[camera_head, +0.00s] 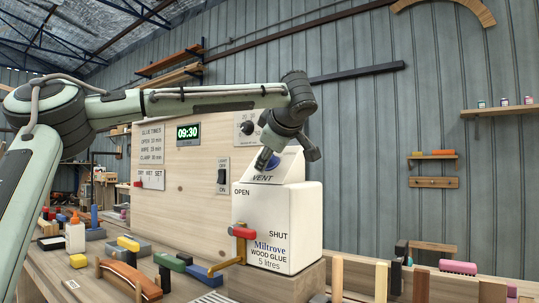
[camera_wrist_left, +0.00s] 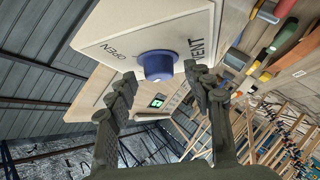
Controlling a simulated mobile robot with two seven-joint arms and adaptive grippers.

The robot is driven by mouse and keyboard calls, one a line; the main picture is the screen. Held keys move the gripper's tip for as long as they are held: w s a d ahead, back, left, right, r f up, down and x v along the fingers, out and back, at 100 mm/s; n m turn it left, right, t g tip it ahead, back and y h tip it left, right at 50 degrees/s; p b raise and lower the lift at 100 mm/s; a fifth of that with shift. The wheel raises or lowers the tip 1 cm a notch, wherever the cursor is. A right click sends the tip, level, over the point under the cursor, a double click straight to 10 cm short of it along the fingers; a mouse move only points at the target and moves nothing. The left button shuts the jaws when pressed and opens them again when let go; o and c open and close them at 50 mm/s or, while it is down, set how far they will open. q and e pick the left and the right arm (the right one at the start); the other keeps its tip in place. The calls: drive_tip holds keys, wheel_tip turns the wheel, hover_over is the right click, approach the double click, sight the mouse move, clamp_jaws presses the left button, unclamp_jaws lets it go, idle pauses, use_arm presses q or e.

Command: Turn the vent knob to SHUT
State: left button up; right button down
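The container's front reads OPEN at upper left and SHUT at lower right. My left gripper (camera_head: 288,156) is above the container top, fingers pointing down. In the left wrist view the knob (camera_wrist_left: 157,68) shows between the spread fingertips of this gripper (camera_wrist_left: 160,77), with gaps visible on both sides. I cannot make out a pointer on the knob. My right gripper is not in view.
A red-handled tap (camera_head: 243,232) with a brass spout sticks out of the container's front left. A wooden board with a clock (camera_head: 188,132) and a switch (camera_head: 222,177) stands behind.

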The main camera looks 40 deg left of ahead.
use_arm(q)
drive_tip(key=v, duration=1.2)
idle(0.5)
